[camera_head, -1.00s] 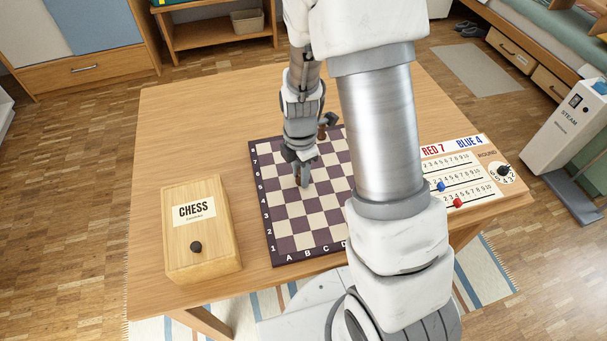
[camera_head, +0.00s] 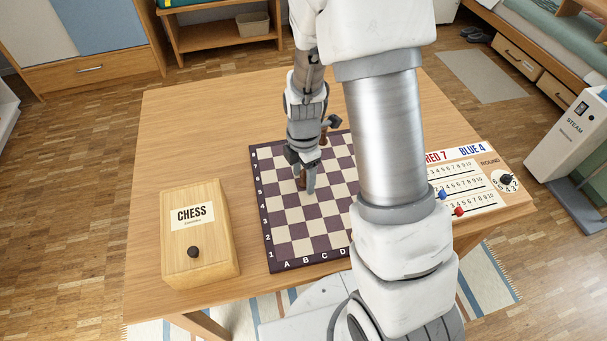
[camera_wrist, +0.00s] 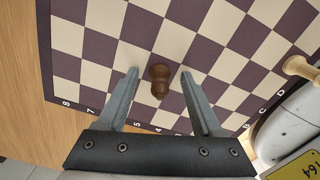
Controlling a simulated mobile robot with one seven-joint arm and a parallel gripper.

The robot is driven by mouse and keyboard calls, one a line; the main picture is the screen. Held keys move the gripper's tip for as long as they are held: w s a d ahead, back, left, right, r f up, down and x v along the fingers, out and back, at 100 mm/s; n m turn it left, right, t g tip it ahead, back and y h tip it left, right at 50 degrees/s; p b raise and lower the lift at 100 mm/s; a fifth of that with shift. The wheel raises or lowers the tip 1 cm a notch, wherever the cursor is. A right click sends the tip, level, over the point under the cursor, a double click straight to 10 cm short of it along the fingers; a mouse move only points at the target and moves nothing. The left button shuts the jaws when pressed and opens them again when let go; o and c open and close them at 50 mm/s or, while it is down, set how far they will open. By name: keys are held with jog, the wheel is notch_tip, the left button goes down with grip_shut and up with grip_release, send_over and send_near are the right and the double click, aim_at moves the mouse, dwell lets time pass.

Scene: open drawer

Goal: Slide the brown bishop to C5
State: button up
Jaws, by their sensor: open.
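The brown bishop (camera_wrist: 159,80) is a small dark brown piece with a rounded top, seen from above in the wrist view. It stands on the chessboard (camera_wrist: 218,22) around its middle ranks; I cannot tell its exact square. My gripper (camera_wrist: 160,73) is open, with one grey finger on each side of the piece and a gap showing on both sides. In the head view my gripper (camera_head: 305,180) is low over the board's left-middle part (camera_head: 290,232). A bit of the brown bishop (camera_head: 301,184) shows between the fingers. My arm hides the board's right side.
A tan piece (camera_wrist: 300,68) stands at the right of the wrist view. A brown shape (camera_head: 323,136) shows partly behind my gripper at the board's far side. The CHESS box (camera_head: 197,235) is left of the board, and the scoreboard (camera_head: 470,178) is right.

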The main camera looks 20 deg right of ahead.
aim_at(303, 170)
jog(key=shift+r, duration=0.1)
notch_tip(303, 170, up, 17)
jog(key=p, duration=0.3)
jog(key=shift+p, duration=0.3)
jog(key=shift+r, duration=0.1)
dwell(0.3)
